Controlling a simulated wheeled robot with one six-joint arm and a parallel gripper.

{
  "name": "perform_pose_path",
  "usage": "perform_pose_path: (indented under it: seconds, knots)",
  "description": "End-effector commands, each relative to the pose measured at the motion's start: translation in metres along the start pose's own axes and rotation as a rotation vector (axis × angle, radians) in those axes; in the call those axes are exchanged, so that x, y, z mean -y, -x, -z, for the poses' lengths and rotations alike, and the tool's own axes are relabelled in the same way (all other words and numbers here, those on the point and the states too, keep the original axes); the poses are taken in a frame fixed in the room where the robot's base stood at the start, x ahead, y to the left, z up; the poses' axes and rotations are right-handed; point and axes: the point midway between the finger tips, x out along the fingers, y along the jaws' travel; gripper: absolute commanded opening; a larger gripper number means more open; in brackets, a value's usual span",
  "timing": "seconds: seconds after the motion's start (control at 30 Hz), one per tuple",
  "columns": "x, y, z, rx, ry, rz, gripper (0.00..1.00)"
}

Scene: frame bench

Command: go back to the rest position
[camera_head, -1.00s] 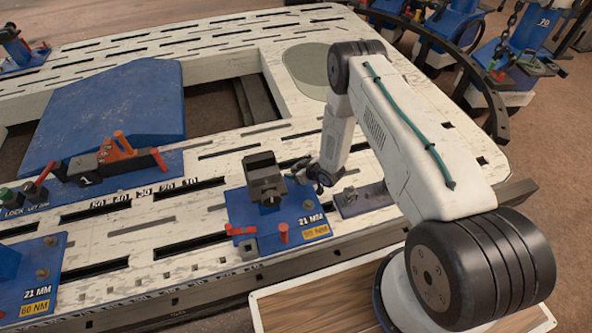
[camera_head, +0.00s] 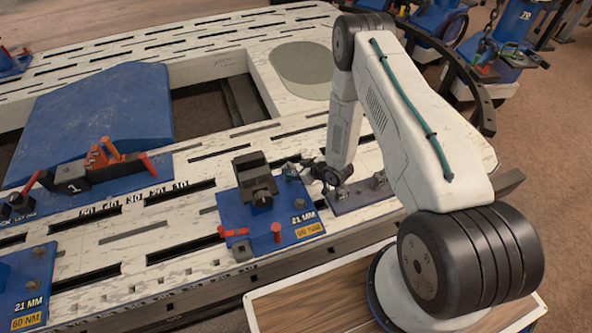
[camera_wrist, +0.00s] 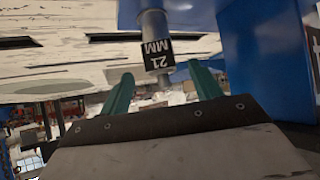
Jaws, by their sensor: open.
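My gripper (camera_head: 296,168) is low over the bench, just right of a dark clamp block on a blue plate. In the wrist view its two green fingers (camera_wrist: 160,88) stand apart with nothing held between them. A grey socket with a black "21 MM" label (camera_wrist: 157,45) shows beyond the fingertips, in line with the gap. The gripper looks small and partly blurred into the fixtures in the head view, so its exact distance from the block is hard to tell.
The blue plate (camera_head: 232,212) carries the dark block (camera_head: 254,178) and red pins. A grey bracket plate (camera_head: 350,200) lies right of the gripper. A red-handled clamp (camera_head: 105,160) stands left. The slotted white bench (camera_head: 130,245) has bare stretches.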

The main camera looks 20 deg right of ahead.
Motion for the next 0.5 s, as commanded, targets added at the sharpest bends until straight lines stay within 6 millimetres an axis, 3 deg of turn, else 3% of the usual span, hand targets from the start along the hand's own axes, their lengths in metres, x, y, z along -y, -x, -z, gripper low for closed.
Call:
perform_pose_path:
  seconds: [0.37,0.5]
  knots:
    - [0.000,0.000,0.000,0.000,-0.001,0.000,0.63]
    - [0.000,0.000,-0.012,0.059,-0.007,0.001,0.63]
